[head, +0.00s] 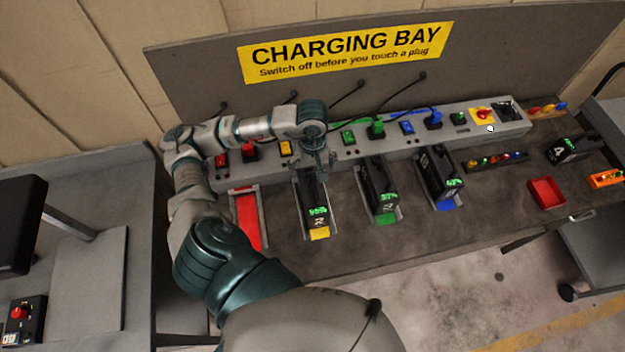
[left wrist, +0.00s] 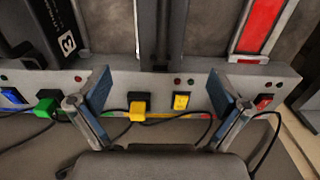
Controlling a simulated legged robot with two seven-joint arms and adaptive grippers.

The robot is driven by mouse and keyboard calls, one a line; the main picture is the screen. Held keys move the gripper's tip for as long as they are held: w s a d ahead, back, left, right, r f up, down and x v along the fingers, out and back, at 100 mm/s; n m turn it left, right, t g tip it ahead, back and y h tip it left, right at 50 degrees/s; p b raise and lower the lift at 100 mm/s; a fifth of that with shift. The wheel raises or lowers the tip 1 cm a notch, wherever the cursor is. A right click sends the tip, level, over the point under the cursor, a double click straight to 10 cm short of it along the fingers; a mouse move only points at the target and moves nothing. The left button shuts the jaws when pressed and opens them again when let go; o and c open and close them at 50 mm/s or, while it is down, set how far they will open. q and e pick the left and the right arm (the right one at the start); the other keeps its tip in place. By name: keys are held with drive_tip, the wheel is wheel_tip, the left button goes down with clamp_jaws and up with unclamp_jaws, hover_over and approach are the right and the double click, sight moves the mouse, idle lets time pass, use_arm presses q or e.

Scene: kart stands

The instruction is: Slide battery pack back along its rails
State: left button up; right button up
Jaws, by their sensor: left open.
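A black battery pack (head: 313,190) with a lit green display lies in the yellow-marked bay, between grey rails (head: 301,203). In the left wrist view a dark upright shape (left wrist: 169,30), likely this pack, shows beyond the fingers between pale rails (left wrist: 147,25). My left gripper (head: 318,158) is open above the rear end of this bay, by the grey charger strip. In the left wrist view its two blue-padded fingers (left wrist: 158,92) stand wide apart with nothing gripped. The arm and gripper hide the pack's rear end in the head view. My right gripper is not in view.
Neighbouring packs stand in the green bay (head: 377,185) and blue bay (head: 436,172); the red bay (head: 247,220) is empty. A yellow plug (left wrist: 138,103) and yellow switch (left wrist: 181,100) sit on the strip. Cables run behind. A red tray (head: 546,192) lies right.

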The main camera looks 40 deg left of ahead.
sight(313, 185)
use_arm(q)
drive_tip(key=f, duration=0.7)
drive_tip(key=a+f+p, duration=0.1)
drive_tip(key=f, duration=0.2)
drive_tip(key=shift+w+a+f, duration=0.1)
drive_tip(key=shift+f, duration=0.05)
drive_tip(key=shift+d+f, duration=0.3)
drive_tip(key=shift+f, duration=0.15)
drive_tip(key=shift+d, duration=0.2)
drive_tip(key=shift+a+f, duration=0.1)
drive_tip(key=shift+a, duration=0.25)
drive_tip(key=c, duration=1.8)
drive_tip(key=shift+s+d+f+b, duration=0.1)
drive_tip(key=shift+s+d+b, duration=0.05)
drive_tip(key=shift+s+d, duration=0.75)
drive_tip(key=shift+s+d+b, duration=0.15)
drive_tip(key=shift+s+d, duration=0.45)
drive_tip(key=shift+d, duration=0.45)
drive_tip(key=o, duration=1.8)
drive_tip(key=shift+w, duration=0.1)
drive_tip(key=shift+a+r, duration=0.1)
drive_tip(key=shift+r, duration=0.1)
